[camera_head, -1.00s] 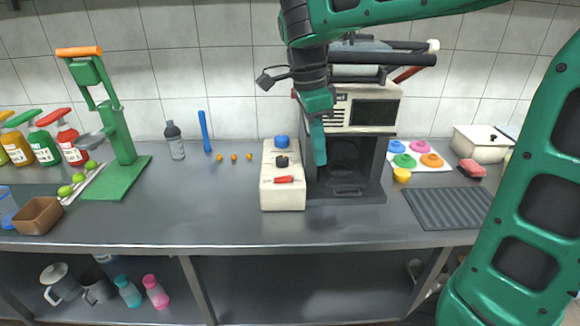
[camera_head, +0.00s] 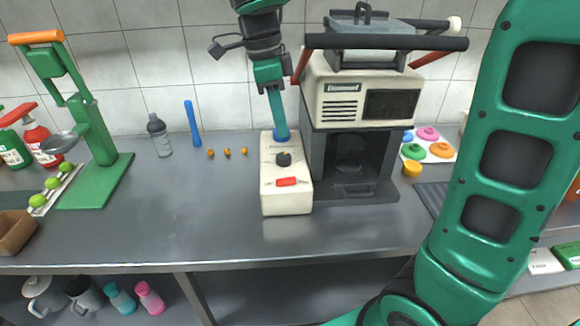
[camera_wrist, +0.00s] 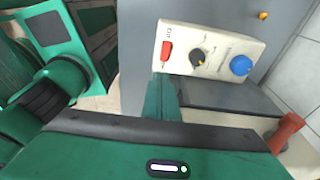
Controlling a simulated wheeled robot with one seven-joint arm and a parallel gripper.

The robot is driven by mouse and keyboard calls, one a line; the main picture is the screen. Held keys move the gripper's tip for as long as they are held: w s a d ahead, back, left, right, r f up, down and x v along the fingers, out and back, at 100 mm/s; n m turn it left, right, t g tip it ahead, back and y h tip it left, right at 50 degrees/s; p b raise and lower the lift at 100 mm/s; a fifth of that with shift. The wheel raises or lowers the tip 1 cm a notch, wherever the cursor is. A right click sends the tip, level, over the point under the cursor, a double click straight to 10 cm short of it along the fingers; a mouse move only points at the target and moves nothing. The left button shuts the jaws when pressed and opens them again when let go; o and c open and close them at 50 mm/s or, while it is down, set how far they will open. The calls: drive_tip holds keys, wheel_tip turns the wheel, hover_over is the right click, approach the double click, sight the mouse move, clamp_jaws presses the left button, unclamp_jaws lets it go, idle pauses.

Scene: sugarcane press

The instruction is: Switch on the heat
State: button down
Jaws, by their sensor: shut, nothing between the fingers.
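A cream control box (camera_head: 286,198) stands on the counter. On its top are a red switch (camera_head: 286,182), a black knob (camera_head: 284,159) and a blue knob (camera_head: 281,136) at the far end. In the wrist view the red switch (camera_wrist: 166,51), black knob (camera_wrist: 197,57) and blue knob (camera_wrist: 240,65) are all clear. My gripper (camera_head: 280,128) is shut and empty. In the head view its tip overlaps the blue knob. In the wrist view its fingertips (camera_wrist: 161,78) lie by the box's edge near the red switch, apart from the blue knob.
The press machine (camera_head: 352,95) stands close right of the box, with long dark handles on top. Left are small orange balls (camera_head: 227,152), a grey bottle (camera_head: 158,135), a blue rod (camera_head: 193,123) and a green hand press (camera_head: 97,150). The counter's front is clear.

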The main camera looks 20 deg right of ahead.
drive_tip(key=shift+d, duration=0.25)
approach(295, 181)
drive_tip(key=f, duration=0.2)
drive_tip(key=d+f, duration=0.1)
drive_tip(key=f, duration=0.3)
drive_tip(key=shift+s+d+f, duration=0.15)
drive_tip(key=shift+s+f, duration=0.05)
drive_tip(key=shift+s, duration=0.05)
drive_tip(key=shift+f, duration=0.15)
drive_tip(key=shift+d+y, duration=0.25)
drive_tip(key=shift+y, duration=0.05)
drive_tip(key=shift+a, duration=0.3)
